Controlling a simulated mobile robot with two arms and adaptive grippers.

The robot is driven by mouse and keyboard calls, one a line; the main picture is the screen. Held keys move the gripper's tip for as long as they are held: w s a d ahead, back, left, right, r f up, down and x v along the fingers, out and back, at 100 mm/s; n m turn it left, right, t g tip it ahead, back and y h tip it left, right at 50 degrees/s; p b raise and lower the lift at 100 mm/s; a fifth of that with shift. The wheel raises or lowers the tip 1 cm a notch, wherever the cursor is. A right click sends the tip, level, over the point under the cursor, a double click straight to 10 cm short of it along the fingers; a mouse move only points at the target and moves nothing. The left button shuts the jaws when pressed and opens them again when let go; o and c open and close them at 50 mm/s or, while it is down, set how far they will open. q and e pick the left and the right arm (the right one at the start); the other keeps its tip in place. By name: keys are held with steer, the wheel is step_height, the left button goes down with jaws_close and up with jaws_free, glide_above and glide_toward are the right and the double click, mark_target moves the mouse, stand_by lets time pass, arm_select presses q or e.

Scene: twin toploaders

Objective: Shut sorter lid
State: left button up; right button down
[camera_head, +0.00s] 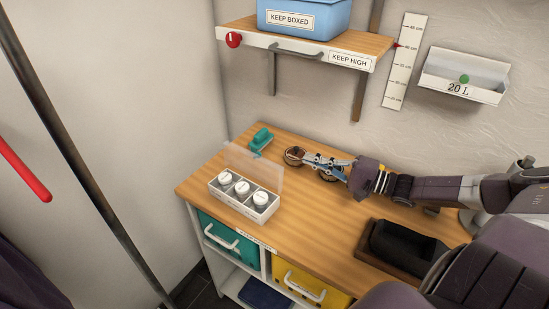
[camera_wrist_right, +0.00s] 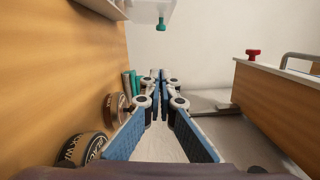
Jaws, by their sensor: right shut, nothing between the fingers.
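The white sorter (camera_head: 236,210) stands near the table's left front edge, with white round-topped items in its compartments. Its clear lid (camera_head: 262,170) stands up, open, along the back side. In the right wrist view a clear panel (camera_wrist_right: 146,9) with a green knob (camera_wrist_right: 161,23) at the top edge appears to be this lid. My right gripper (camera_head: 306,158) is shut and empty, pointing left over the table behind and right of the lid, apart from it. It also shows in the right wrist view (camera_wrist_right: 160,78). My left gripper is not in view.
Two round tins (camera_wrist_right: 114,108) (camera_wrist_right: 82,150) sit on the table beside my right gripper. A teal object (camera_head: 261,139) lies behind the lid. A shelf (camera_head: 305,45) with a blue bin (camera_head: 303,15) hangs above. A dark tray (camera_head: 362,252) is at right. The table's middle front is clear.

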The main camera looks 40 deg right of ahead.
mark_target(255, 165)
steer(key=w+a+p, duration=0.2)
steer(key=w+a, duration=0.5)
steer(key=a, duration=0.1)
steer(key=shift+w+a+r+p, duration=0.2)
steer(key=shift+w+a+p, duration=0.05)
steer(key=shift+w+p, duration=0.15)
steer(key=shift+r, duration=0.1)
stand_by(0.4)
